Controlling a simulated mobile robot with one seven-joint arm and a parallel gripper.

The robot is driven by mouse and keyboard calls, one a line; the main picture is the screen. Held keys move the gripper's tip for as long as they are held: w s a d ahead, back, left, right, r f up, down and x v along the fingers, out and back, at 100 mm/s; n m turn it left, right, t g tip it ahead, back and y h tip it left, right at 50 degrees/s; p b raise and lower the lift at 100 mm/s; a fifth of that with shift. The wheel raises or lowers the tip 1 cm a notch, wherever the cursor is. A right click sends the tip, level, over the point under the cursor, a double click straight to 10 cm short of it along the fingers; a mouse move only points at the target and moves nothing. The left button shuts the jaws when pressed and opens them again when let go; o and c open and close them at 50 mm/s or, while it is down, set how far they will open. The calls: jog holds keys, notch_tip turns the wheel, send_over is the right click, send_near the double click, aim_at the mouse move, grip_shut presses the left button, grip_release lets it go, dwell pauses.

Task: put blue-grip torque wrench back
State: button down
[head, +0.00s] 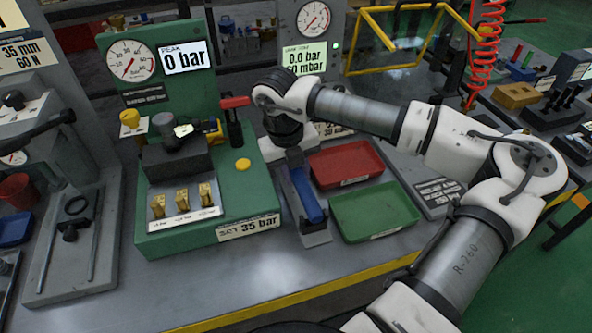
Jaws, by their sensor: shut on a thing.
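The torque wrench has a blue grip (307,196), which points toward the front of the bench in the head view. It lies in or just over a narrow grey holder (318,239); I cannot tell whether it is fully seated. My gripper (288,152) points down at the wrench's far end, behind the blue grip. It is shut on the wrench, but the fingertips and the wrench's far end are mostly hidden by my wrist.
A green test block (245,205) with gauge and red-handled lever (234,103) stands close left. A red tray (345,163) and green tray (375,211) sit close right. Bare bench lies in front, up to the yellow edge (300,296).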

jog(key=shift+f+b, duration=0.65)
jog(key=c, duration=1.1)
grip_release()
jog(key=shift+o, duration=0.2)
jog(key=shift+s+a+r+b, duration=0.1)
jog(key=shift+a+r+b, duration=0.1)
jog(key=shift+r, duration=1.05)
jog(key=shift+a+r+b, duration=0.15)
jog(key=shift+a+r, duration=0.05)
jog(key=shift+r, duration=1)
jog(key=shift+s+a+r+b, duration=0.1)
jog(key=shift+a+r+b, duration=0.1)
jog(key=shift+r, duration=1.05)
